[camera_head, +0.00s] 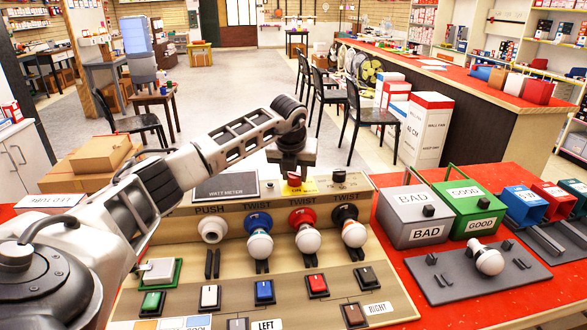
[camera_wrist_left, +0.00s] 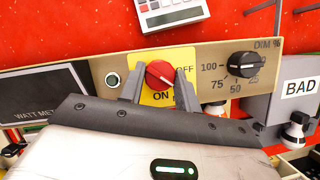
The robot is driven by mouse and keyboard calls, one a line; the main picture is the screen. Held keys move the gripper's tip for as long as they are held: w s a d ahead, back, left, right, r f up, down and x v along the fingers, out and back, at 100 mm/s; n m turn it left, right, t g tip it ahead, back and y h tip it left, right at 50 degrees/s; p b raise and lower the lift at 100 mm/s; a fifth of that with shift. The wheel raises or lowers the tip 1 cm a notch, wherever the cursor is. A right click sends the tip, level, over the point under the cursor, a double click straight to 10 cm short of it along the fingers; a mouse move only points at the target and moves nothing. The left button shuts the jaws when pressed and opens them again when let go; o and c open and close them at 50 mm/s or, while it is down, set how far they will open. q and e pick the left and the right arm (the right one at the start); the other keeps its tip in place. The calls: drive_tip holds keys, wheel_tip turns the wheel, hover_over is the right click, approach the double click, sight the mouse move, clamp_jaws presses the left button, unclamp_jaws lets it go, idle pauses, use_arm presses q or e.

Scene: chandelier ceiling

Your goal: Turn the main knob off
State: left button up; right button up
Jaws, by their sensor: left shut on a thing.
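The main knob is a red dial (camera_wrist_left: 160,74) on a yellow plate (camera_wrist_left: 148,92) in the left wrist view. The plate reads ON below the knob and OFF to its upper right. I cannot tell for sure which mark the knob points at. In the head view the red knob (camera_head: 294,181) shows just under my left gripper (camera_head: 293,170), which comes down on it from above at the panel's back. My left gripper's fingers stand on both sides of the knob and are shut on it. My right gripper is in neither view.
The sloped tan test panel (camera_head: 340,290) carries bulbs in twist sockets and several switches. A dim dial (camera_wrist_left: 243,65) sits right of the knob, a watt meter (camera_head: 226,186) left. Grey BAD (camera_head: 412,212) and green GOOD (camera_head: 470,205) boxes stand on the red table at right.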

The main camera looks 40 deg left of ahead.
use_arm(q)
drive_tip(key=n, duration=0.2)
drive_tip(key=n+g+y, duration=0.1)
drive_tip(key=n, duration=0.1)
drive_tip(key=shift+w+d+r+n, duration=0.1)
drive_tip(key=shift+w+r+n, duration=0.05)
drive_tip(key=shift+n, duration=0.15)
drive_tip(key=shift+w+n+g+y, duration=0.1)
drive_tip(key=shift+n+g+y, duration=0.45)
drive_tip(key=shift+n, duration=1.25)
drive_tip(key=shift+g, duration=0.25)
drive_tip(key=o, duration=1)
drive_tip(key=shift+c, duration=0.2)
drive_tip(key=v, duration=1.5)
drive_tip(key=shift+r, duration=0.45)
